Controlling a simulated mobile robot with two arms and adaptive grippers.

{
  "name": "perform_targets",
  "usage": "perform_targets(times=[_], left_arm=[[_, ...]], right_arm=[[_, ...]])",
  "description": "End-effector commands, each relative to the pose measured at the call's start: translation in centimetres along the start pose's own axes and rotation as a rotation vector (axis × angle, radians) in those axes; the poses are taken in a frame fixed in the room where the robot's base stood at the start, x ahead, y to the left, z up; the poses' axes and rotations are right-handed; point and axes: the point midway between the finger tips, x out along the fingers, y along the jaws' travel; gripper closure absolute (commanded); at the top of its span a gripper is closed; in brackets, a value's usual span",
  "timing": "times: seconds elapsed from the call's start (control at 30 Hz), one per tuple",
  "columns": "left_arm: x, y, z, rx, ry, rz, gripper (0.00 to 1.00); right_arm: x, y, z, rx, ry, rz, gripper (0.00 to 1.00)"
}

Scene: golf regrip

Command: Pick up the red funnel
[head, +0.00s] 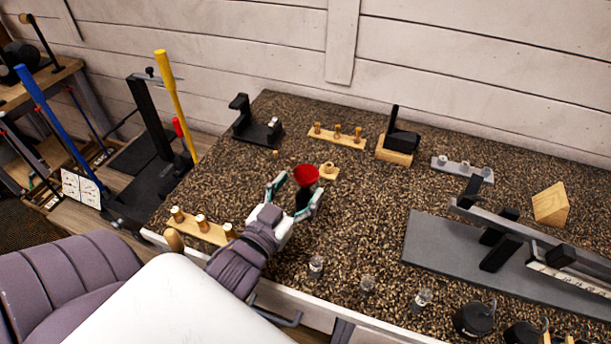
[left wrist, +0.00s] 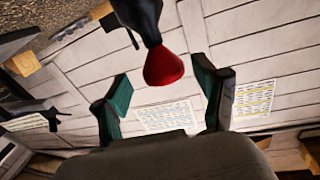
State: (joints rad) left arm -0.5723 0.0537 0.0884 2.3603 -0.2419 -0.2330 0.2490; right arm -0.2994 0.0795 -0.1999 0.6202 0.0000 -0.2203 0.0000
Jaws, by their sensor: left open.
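The red funnel (head: 306,175) stands on the speckled workbench with its wide red mouth up. A black part lies directly below the red; I cannot tell if it is the funnel's own stem or a stand. In the left wrist view the red cone (left wrist: 163,68) shows between and just beyond the fingertips, with the black part above it in the picture. My left gripper (head: 296,190) is open, with one finger on each side of the funnel. I see no clear contact. The left gripper's green-padded fingers also show in the left wrist view (left wrist: 163,86). My right gripper is not in view.
A small wooden block (head: 328,172) lies close beside the funnel. A wooden strip with pegs (head: 200,227) is at the front left, another (head: 338,137) behind. Small clear jars (head: 316,266) line the front edge. A grey plate (head: 440,255) fills the right.

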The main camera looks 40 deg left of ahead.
Motion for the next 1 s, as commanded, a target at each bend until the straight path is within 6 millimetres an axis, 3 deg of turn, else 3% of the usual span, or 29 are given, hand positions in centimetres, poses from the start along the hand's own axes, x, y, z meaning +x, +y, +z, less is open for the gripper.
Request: perform_targets(times=[0.03, 0.2, 0.47, 0.7, 1.0], left_arm=[[1.0, 0.1, -0.5, 0.0, 0.003, 0.0, 0.29], [2.8, 0.1, -0.2, 0.0, 0.0, 0.001, 0.29], [3.1, 0.1, 0.0, 0.0, -0.001, 0.001, 0.29], [3.1, 0.1, 0.0, 0.0, -0.001, 0.001, 0.64], [3.1, 0.1, 0.0, 0.0, -0.001, 0.001, 0.64]], right_arm=[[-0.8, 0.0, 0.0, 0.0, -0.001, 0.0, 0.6], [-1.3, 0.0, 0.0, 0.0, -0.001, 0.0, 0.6], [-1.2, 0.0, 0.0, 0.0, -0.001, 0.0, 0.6], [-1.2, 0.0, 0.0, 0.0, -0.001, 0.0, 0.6], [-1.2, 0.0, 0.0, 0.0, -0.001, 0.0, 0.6]])
